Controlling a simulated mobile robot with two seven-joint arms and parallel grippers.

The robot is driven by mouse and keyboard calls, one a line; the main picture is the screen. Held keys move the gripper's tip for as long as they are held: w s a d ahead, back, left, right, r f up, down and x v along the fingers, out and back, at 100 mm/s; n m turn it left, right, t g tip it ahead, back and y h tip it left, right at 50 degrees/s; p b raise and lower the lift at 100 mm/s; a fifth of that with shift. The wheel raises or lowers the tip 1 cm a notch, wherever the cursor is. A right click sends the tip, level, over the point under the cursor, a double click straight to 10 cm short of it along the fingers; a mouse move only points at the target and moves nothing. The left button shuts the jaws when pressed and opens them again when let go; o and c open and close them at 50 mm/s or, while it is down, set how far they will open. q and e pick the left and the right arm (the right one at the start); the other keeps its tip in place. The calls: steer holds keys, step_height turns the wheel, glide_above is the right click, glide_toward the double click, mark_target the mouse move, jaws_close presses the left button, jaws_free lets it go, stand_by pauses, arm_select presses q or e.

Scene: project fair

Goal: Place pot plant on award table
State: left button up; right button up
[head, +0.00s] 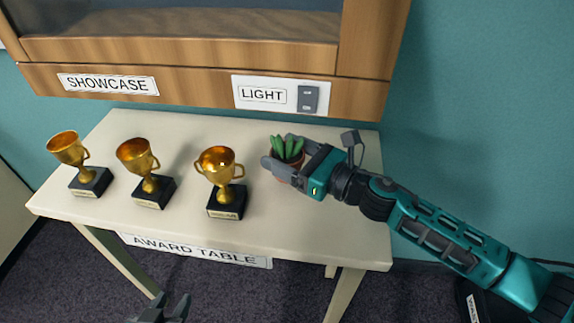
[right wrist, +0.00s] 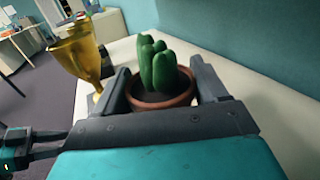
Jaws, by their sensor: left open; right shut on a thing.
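The pot plant (head: 287,152) is a green succulent in a small terracotta pot, at the right part of the award table (head: 320,228). My right gripper (head: 279,160) is shut on the pot, with one finger on each side. The plant looks upright, and it also shows between the fingers in the right wrist view (right wrist: 162,72). I cannot tell whether the pot's base touches the tabletop, as the gripper hides it. My left gripper (head: 172,310) is open and empty at the bottom edge of the head view, in front of the table.
Three gold trophies on black bases stand left of the plant: a left one (head: 69,150), a middle one (head: 138,157) and a right one (head: 220,165), nearest the plant. A wooden showcase (head: 180,55) with a light switch (head: 308,98) hangs behind. The table's front right is clear.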

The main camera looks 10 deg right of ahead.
step_height(320, 180, down, 2)
arm_select(q)
steer(key=shift+w+d+f, duration=0.1)
steer(key=shift+d+f, duration=0.05)
steer(key=shift+d, duration=0.05)
arm_select(e)
steer(key=shift+w+f, duration=0.2)
steer(key=shift+f, duration=0.25)
arm_select(q)
steer(key=shift+b, duration=0.3)
arm_select(e)
steer(key=shift+f, duration=0.25)
steer(key=o, duration=1.3)
steer(key=shift+d, duration=0.1)
steer(key=shift+r, duration=0.2)
steer(key=b+v, duration=0.1)
steer(key=v, duration=0.9)
steer(key=shift+s, duration=0.1)
arm_select(q)
steer(key=shift+w+d+f, duration=0.1)
steer(key=shift+d+f, duration=0.15)
arm_select(e)
steer(key=shift+v, duration=0.95)
steer(key=shift+r, duration=0.1)
